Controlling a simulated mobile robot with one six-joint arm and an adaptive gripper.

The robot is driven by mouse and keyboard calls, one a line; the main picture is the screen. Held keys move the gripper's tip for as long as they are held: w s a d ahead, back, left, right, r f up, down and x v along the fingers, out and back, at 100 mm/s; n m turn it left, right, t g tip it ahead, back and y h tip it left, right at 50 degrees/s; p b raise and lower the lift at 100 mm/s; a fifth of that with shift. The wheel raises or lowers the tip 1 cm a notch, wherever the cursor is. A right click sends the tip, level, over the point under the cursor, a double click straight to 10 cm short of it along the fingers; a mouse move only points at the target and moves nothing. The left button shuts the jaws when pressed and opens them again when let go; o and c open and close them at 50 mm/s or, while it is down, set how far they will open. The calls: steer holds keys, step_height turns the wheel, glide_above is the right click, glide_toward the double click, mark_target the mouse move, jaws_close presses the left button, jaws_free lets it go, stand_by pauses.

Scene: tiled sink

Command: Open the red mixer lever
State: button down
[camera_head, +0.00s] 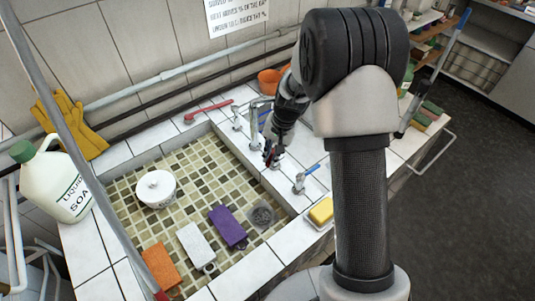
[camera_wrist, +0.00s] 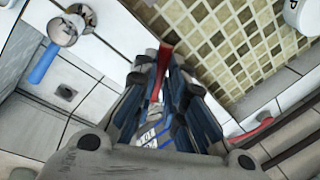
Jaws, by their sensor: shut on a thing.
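My gripper (camera_head: 271,152) is low over the right side of the tiled sink, beside the chrome taps. In the wrist view its dark fingers (camera_wrist: 164,75) are closed around a narrow red lever (camera_wrist: 165,56), whose end sticks out beyond the fingertips. In the head view only a small red bit shows at the fingertips. The fingers hide most of this lever and its mount, so its angle is hard to tell. A second, longer red handle (camera_head: 208,111) lies at the sink's back-left edge, apart from my gripper; the wrist view shows it too (camera_wrist: 252,130).
A chrome tap with a blue lever (camera_head: 311,170) stands near my gripper; the wrist view shows a blue lever (camera_wrist: 44,63). A yellow sponge (camera_head: 321,211) is on the right rim. The sink (camera_head: 180,215) holds a white pot (camera_head: 155,190) and several coloured blocks.

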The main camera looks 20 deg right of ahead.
steer(key=shift+s+d+n+g, duration=0.1)
steer(key=shift+d+n+g, duration=0.15)
steer(key=shift+d+n, duration=0.7)
steer(key=shift+s+d+n+g, duration=0.1)
steer(key=shift+d+n+g, duration=0.15)
steer(key=shift+n, duration=1.35)
steer(key=shift+s+d+n+g, duration=0.15)
steer(key=shift+d+n, duration=0.45)
steer(key=shift+n, duration=0.65)
steer(key=shift+w, duration=0.1)
steer(key=c, duration=1.7)
jaws_free()
steer(key=shift+o, duration=0.2)
step_height(320, 180, up, 12)
steer(key=d, duration=0.2)
steer(key=shift+d, duration=0.15)
